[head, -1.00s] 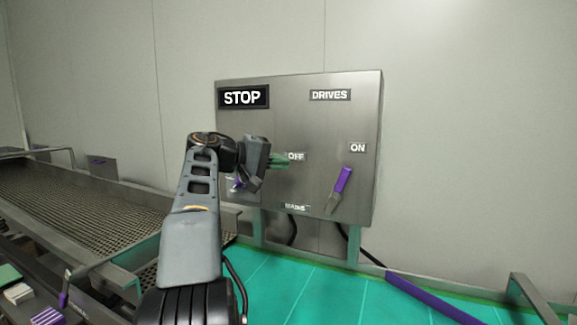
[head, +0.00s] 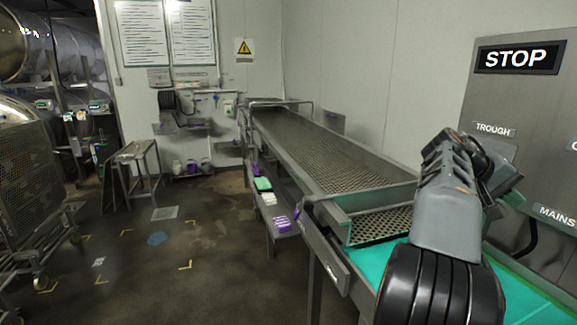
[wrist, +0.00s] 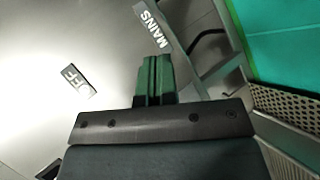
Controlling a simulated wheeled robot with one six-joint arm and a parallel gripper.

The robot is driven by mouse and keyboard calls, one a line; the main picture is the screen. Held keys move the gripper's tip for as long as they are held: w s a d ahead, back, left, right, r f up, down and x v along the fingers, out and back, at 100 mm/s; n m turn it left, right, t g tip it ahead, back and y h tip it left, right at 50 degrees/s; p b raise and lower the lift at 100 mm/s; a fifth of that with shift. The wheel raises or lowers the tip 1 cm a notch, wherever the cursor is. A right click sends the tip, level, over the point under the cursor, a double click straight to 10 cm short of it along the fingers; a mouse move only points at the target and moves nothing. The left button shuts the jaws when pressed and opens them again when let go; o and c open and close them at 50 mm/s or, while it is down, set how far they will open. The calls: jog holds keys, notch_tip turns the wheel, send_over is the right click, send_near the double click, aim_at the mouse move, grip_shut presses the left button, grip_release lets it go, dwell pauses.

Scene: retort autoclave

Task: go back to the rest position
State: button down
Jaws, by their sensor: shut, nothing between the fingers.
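My gripper (head: 512,199) is at the right of the head view, in front of the steel control panel (head: 545,105) with its STOP and TROUGH labels. In the wrist view its green fingers (wrist: 154,75) are together with nothing between them. Beyond them are the panel's MAINS label (wrist: 152,24) and a partly seen OFF label (wrist: 77,81). I cannot tell from these views whether the fingertips touch the panel. My arm's upper links hide part of the panel's lower left.
A perforated trough conveyor (head: 320,150) runs along the wall, with a green belt (head: 520,295) at its near end. A low shelf (head: 285,228) carries purple, green and white items. A wire cage trolley (head: 25,185) stands at the left. The floor (head: 150,270) between is open.

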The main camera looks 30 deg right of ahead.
jog(key=w+a+f+n+t+y, duration=0.2)
jog(key=w+a+f+t, duration=0.2)
jog(key=w+a+f, duration=0.5)
jog(key=w+a+f+n+t+y, duration=0.15)
jog(key=w+a+f+t, duration=0.35)
jog(key=a, duration=0.5)
jog(key=s+a+f+n+t+y, duration=0.1)
jog(key=a+f+n+y, duration=0.2)
jog(key=a, duration=1.1)
jog(key=a+f+n+t+y, duration=0.2)
jog(key=a+f, duration=0.4)
jog(key=a, duration=0.8)
jog(key=shift+s+a+n+y, duration=0.2)
jog(key=shift+s+n+y, duration=0.15)
jog(key=shift+n+y, duration=0.15)
